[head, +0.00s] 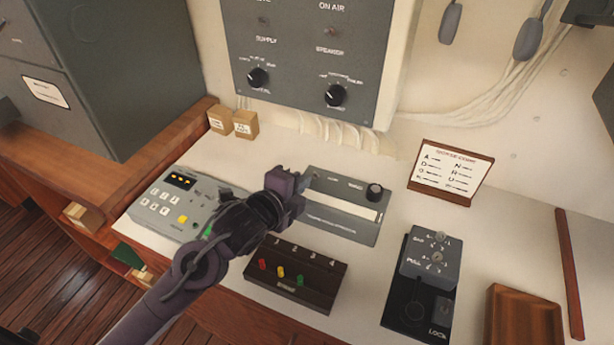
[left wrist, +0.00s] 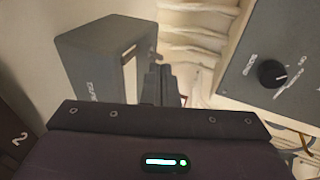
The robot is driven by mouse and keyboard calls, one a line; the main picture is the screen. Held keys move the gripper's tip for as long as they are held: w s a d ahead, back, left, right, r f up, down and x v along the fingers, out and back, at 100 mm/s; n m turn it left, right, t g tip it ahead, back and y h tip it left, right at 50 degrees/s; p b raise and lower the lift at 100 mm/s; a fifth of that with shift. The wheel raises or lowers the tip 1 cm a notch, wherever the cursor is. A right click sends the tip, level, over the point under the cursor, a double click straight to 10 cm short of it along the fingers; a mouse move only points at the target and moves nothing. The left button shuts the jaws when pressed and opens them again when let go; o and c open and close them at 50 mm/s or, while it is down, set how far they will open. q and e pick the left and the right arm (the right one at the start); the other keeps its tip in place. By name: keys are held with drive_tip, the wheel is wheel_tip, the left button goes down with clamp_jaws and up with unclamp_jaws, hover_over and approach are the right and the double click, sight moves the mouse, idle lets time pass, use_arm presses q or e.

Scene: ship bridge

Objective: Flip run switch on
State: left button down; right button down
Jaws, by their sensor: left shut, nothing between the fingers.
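The grey desk device (head: 345,232) lies in the middle of the desk, with a pale strip across it and a black knob (head: 375,191) at its far right. Its small labels are too blurred to read, and I cannot make out a run switch. My left gripper (head: 300,181) is shut and empty over the device's far left corner, hiding part of it. I cannot tell whether it touches. In the left wrist view, the shut fingers (left wrist: 167,84) are beside a grey box-like body (left wrist: 100,68). My right gripper is not in view.
A dark box with coloured plugs (head: 290,285) is in front. A Morse code card (head: 450,172) and a key unit (head: 430,255) stand right. A wall panel (head: 300,55) rises behind, with cables below.

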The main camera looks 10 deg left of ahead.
sight(315, 175)
use_arm(q)
drive_tip(key=shift+x, duration=1.35)
drive_tip(key=shift+r, duration=0.1)
